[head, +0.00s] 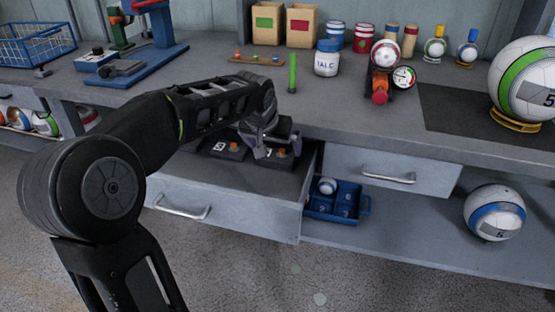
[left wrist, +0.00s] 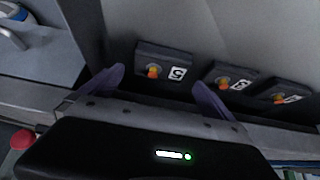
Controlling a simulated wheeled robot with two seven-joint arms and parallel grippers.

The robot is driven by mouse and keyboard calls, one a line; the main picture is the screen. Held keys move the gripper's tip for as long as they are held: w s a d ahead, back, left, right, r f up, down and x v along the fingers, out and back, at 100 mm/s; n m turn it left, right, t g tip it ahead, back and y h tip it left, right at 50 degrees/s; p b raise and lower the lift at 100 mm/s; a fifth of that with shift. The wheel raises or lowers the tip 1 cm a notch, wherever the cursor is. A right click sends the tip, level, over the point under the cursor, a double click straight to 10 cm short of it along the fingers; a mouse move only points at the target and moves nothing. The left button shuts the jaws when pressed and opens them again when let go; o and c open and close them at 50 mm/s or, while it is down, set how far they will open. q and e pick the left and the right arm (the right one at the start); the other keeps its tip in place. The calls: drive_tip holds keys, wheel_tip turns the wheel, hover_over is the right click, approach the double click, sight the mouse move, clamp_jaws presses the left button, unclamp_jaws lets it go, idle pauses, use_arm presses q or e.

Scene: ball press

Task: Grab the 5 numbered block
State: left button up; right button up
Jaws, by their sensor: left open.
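Several dark blocks with orange-tipped knobs and white number labels lie in the open drawer. In the left wrist view, one block (left wrist: 165,62) is ahead between my fingertips, a second block (left wrist: 231,77) is to its right, and a third block (left wrist: 281,93) is farther right. In the head view, a labelled block (head: 222,149) shows left of my left gripper (head: 272,148), which hangs over another block, partly hidden. My left gripper (left wrist: 158,82) is open and empty.
The open drawer (head: 230,210) has raised walls around the blocks. A blue divided tray (head: 337,205) and a ball marked 5 (head: 494,212) sit on the lower shelf. The worktop (head: 330,110) above carries a jar (head: 327,62), a green post (head: 293,73) and a gauge device (head: 385,80).

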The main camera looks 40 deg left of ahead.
sight(278, 154)
use_arm(q)
drive_tip(key=b+x, duration=0.1)
drive_tip(key=x, duration=0.3)
drive_tip(key=shift+f+b, duration=0.15)
drive_tip(key=shift+b, duration=0.15)
drive_tip(key=shift+w+a+f, duration=0.15)
drive_tip(key=shift+w+f, duration=0.15)
drive_tip(key=shift+f, duration=0.05)
drive_tip(key=c, duration=1.2)
drive_tip(key=shift+r, duration=0.2)
